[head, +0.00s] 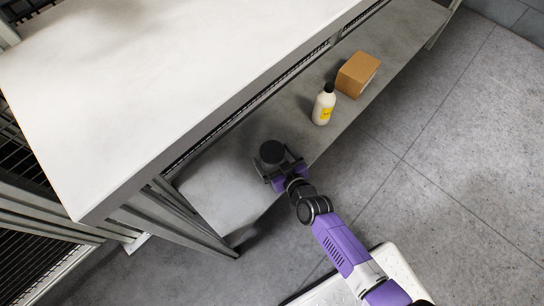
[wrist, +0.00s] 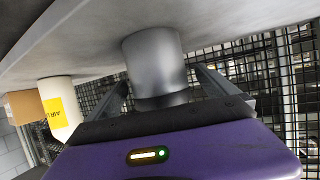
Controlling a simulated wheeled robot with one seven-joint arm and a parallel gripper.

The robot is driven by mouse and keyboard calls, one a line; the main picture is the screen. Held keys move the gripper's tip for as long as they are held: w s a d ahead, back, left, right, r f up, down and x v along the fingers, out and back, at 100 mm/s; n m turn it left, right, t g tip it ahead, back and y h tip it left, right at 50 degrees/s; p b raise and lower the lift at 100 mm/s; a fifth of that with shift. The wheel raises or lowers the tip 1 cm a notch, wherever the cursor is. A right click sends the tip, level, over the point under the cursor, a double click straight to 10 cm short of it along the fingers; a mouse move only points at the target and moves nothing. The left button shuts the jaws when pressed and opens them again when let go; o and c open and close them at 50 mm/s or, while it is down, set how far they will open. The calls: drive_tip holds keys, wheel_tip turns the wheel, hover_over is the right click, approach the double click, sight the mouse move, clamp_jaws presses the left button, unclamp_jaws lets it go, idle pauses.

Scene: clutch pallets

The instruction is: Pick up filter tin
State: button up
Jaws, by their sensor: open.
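The filter tin is a dark grey cylinder that stands on the lower shelf; in the head view the tin (head: 271,151) shows its dark round top. In the wrist view the tin (wrist: 154,65) is a smooth grey cylinder in the middle of the picture. My gripper (head: 278,167) is open at the tin, with its fingers reaching along both sides of it; it also shows in the wrist view (wrist: 160,98). I cannot tell whether either finger touches the tin. The tin's lower part is hidden by my gripper in the head view.
A white bottle with a yellow label (head: 323,104) and a brown cardboard box (head: 357,74) stand farther right on the lower shelf (head: 222,190). The white upper shelf (head: 150,80) overhangs it. A mesh panel (wrist: 285,70) stands behind. Grey floor lies open at right.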

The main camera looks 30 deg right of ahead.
drive_tip(key=b+x, duration=0.1)
drive_tip(key=x, duration=0.3)
drive_tip(key=shift+f, duration=0.15)
drive_tip(key=shift+c, duration=0.3)
drive_tip(key=c, duration=1.7)
drive_tip(key=shift+o, duration=0.2)
